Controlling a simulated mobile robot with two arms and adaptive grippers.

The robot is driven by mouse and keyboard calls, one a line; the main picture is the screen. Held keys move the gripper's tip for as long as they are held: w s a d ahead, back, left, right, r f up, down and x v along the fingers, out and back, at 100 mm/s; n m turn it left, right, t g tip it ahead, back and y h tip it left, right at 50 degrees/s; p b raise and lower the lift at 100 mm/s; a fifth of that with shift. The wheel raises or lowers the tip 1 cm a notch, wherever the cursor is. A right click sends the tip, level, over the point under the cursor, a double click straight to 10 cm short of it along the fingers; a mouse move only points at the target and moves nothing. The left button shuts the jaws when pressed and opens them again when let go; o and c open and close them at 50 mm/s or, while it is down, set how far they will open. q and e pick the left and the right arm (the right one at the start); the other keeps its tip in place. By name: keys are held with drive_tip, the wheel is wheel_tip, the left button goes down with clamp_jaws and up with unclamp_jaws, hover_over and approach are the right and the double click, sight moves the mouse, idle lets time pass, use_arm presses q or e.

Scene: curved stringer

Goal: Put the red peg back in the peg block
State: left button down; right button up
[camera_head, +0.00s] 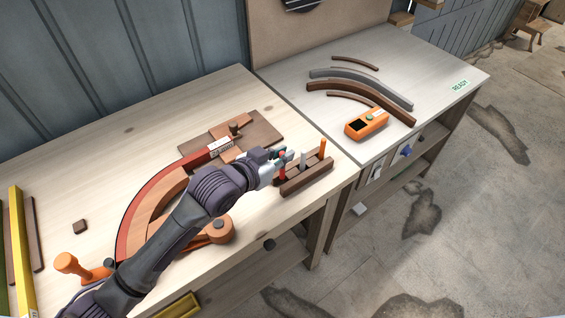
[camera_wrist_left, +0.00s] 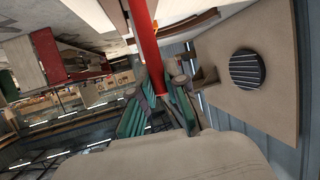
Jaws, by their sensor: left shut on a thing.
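The brown peg block (camera_head: 308,181) sits near the front right edge of the wooden bench. A grey peg (camera_head: 303,159) and an orange peg (camera_head: 322,149) stand upright in it. My left gripper (camera_head: 282,157) is at the block's left end, shut on the red peg (camera_head: 282,173). The red peg is roughly upright, its lower part just at the block's left end. I cannot tell whether its tip is inside a hole. In the left wrist view the red peg (camera_wrist_left: 146,45) runs between the green-padded fingers (camera_wrist_left: 158,100). My right gripper is not in view.
A curved red and wood piece (camera_head: 140,205) lies on the bench beneath my left arm. A brown board (camera_head: 262,133) lies behind the gripper. The grey table to the right holds curved strips (camera_head: 360,88) and an orange device (camera_head: 367,124).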

sight(282, 178)
use_arm(q)
wheel_tip(282, 178, down, 3)
drive_tip(key=shift+s+r, duration=0.1)
drive_tip(key=shift+r, duration=0.05)
drive_tip(key=shift+f, duration=0.35)
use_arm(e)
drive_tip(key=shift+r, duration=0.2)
use_arm(q)
drive_tip(key=shift+f, duration=0.1)
drive_tip(key=c, duration=1.3)
unclamp_jaws()
drive_tip(key=shift+o, duration=0.5)
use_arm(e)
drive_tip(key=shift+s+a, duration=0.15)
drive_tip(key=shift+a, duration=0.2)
use_arm(q)
drive_tip(key=shift+s+a, duration=0.1)
drive_tip(key=v, duration=1.2)
drive_tip(key=shift+r+b, duration=0.25)
drive_tip(key=shift+b, duration=0.15)
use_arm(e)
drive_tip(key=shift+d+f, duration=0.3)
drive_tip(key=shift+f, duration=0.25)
